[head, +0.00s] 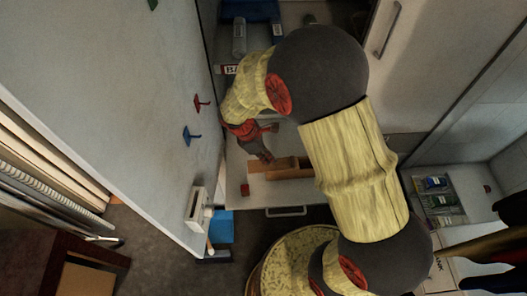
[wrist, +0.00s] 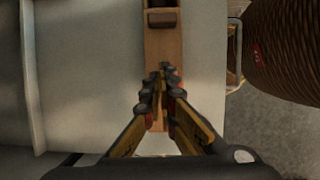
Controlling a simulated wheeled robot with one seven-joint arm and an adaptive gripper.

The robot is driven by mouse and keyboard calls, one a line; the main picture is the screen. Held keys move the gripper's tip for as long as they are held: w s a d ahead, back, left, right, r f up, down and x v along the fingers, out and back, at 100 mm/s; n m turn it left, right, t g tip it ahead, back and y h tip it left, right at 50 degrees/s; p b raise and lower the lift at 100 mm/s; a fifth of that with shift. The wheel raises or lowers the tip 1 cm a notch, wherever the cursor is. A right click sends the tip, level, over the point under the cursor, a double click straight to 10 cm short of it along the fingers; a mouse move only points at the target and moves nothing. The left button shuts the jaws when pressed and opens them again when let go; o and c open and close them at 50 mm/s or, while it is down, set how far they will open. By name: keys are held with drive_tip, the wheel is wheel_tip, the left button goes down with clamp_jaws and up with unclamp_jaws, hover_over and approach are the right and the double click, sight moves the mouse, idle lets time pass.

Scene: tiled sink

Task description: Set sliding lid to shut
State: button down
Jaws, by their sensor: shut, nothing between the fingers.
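A narrow wooden box (head: 285,168) lies on the pale countertop in the head view, partly covered by my arm. In the wrist view the wooden box (wrist: 163,45) runs up the middle of the picture, with a dark recess or block at its top edge. I cannot tell clearly which part is the sliding lid or how far it stands open. My gripper (head: 265,157) is at the left end of the box in the head view. In the wrist view my gripper (wrist: 163,72) is shut and empty, its fingertips over the box; contact cannot be told.
A metal handle (head: 287,211) is on the counter's front, also visible in the wrist view (wrist: 235,52). A round woven object (wrist: 285,45) stands at right there. The counter left of the box is clear.

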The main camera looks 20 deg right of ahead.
sight(284, 162)
drive_tip(key=d, duration=0.2)
drive_tip(key=s+d, duration=0.1)
drive_tip(key=d, duration=0.1)
drive_tip(key=shift+s+f, duration=0.1)
drive_tip(key=shift+f, duration=0.2)
drive_tip(key=s+d+p, duration=0.1)
drive_tip(key=s+d, duration=0.1)
drive_tip(key=d, duration=0.5)
drive_tip(key=shift+d, duration=0.2)
drive_tip(key=shift+a+p, duration=0.1)
drive_tip(key=shift+p, duration=0.2)
